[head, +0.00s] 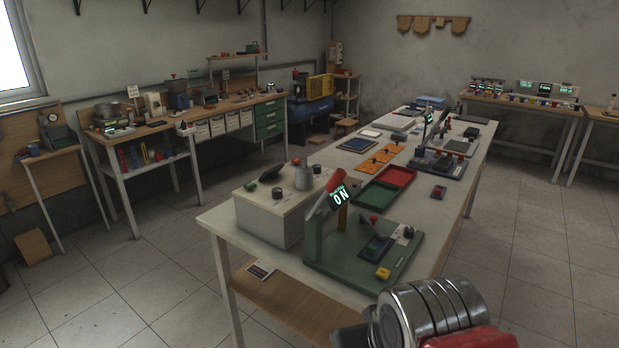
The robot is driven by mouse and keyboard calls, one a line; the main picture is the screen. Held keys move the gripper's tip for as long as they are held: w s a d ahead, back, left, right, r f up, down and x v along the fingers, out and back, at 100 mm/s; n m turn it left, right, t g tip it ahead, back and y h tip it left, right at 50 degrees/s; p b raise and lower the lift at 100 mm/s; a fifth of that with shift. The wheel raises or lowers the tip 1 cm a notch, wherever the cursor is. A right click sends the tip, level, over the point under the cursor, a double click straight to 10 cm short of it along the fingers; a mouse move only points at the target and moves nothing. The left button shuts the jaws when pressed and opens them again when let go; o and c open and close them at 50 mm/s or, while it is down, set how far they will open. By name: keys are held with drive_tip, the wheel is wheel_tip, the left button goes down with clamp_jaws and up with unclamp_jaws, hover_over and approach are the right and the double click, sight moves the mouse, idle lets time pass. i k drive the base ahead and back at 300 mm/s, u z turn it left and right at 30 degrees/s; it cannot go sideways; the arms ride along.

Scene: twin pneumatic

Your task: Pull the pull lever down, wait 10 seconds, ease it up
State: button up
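A green fixture (345,263) stands at the near end of the long white table. It carries a tilted lever with a red handle (328,203), which looks like the pull lever; its upper end points up and to the right. A small lit display (340,195) beside the handle reads "ON". A yellow block (383,272) and a small dark blue plate (377,248) sit on the fixture's base. Part of my own arm, silver and red, shows at the bottom right, apart from the lever in the picture. My gripper's fingers are not in view.
A cream box (268,218) with knobs stands close to the left of the fixture. A red tray (394,177), a green tray (375,196) and orange plates (378,161) lie behind it. A similar device with a display (428,118) stands farther back. Tiled floor is free left and right.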

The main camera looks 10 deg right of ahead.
sight(339, 175)
drive_tip(key=u, duration=0.1)
drive_tip(key=i, duration=0.1)
drive_tip(key=z, duration=0.15)
drive_tip(key=k, duration=1.25)
drive_tip(key=u, duration=0.5)
drive_tip(key=i, duration=2.1)
drive_tip(key=z, duration=0.3)
